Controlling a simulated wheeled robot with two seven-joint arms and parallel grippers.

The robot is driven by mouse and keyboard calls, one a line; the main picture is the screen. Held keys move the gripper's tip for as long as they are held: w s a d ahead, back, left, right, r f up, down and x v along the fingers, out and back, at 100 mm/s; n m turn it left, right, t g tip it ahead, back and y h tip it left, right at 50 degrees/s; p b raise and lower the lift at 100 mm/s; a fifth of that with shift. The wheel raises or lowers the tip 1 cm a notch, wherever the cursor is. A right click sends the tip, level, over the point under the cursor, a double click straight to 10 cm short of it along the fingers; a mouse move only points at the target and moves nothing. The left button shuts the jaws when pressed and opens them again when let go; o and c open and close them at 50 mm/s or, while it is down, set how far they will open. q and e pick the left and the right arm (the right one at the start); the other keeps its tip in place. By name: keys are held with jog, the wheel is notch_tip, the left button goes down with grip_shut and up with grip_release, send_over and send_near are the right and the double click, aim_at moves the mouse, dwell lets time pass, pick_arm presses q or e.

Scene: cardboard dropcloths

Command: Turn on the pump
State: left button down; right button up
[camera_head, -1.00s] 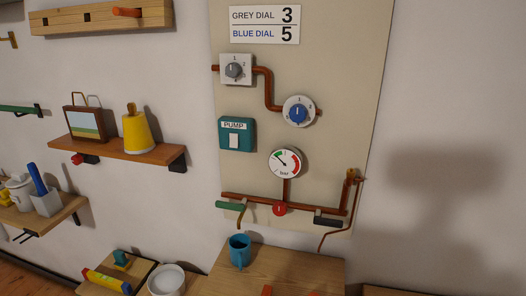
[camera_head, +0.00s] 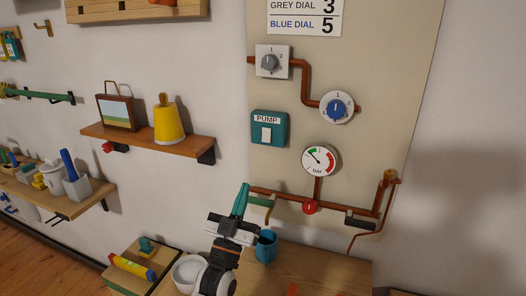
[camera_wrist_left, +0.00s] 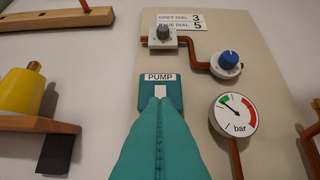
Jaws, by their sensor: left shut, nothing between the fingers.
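My left gripper (camera_head: 244,187) is shut and empty, with teal fingers pointing up, below and left of the pump box in the head view. In the left wrist view its closed fingers (camera_wrist_left: 160,101) overlap the lower part of the switch. I cannot tell contact; in the head view they look apart. My right gripper is out of view.
Grey dial (camera_head: 269,63), blue dial (camera_head: 337,106) and a gauge (camera_head: 319,161) are on the panel. A pipe with a green lever (camera_head: 262,201) and a red valve (camera_head: 310,207) runs below. A shelf (camera_head: 150,142) holds a yellow object.

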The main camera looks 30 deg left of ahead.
aim_at(266, 139)
pick_arm(q)
jog(key=p+x, duration=0.1)
jog(key=x, duration=0.3)
jog(key=f+p+x, duration=0.1)
jog(key=p+x, duration=0.1)
jog(key=x, duration=0.2)
jog(key=w+p+x, duration=0.1)
jog(key=x, duration=0.3)
jog(key=shift+w+a+f, duration=0.15)
jog(key=shift+w+f, duration=0.05)
jog(key=shift+f, duration=0.05)
jog(key=shift+w+a+f, duration=0.1)
jog(key=shift+w+f, duration=0.05)
jog(key=shift+w, duration=0.35)
jog(key=f+b, duration=0.1)
jog(key=b, duration=0.1)
jog(key=shift+w+t+b, duration=0.25)
jog(key=shift+t+b, duration=0.05)
jog(key=shift+t, duration=0.1)
jog(key=shift+w+r+p, duration=0.1)
jog(key=shift+r+p, duration=0.2)
jog(key=shift+r, duration=0.05)
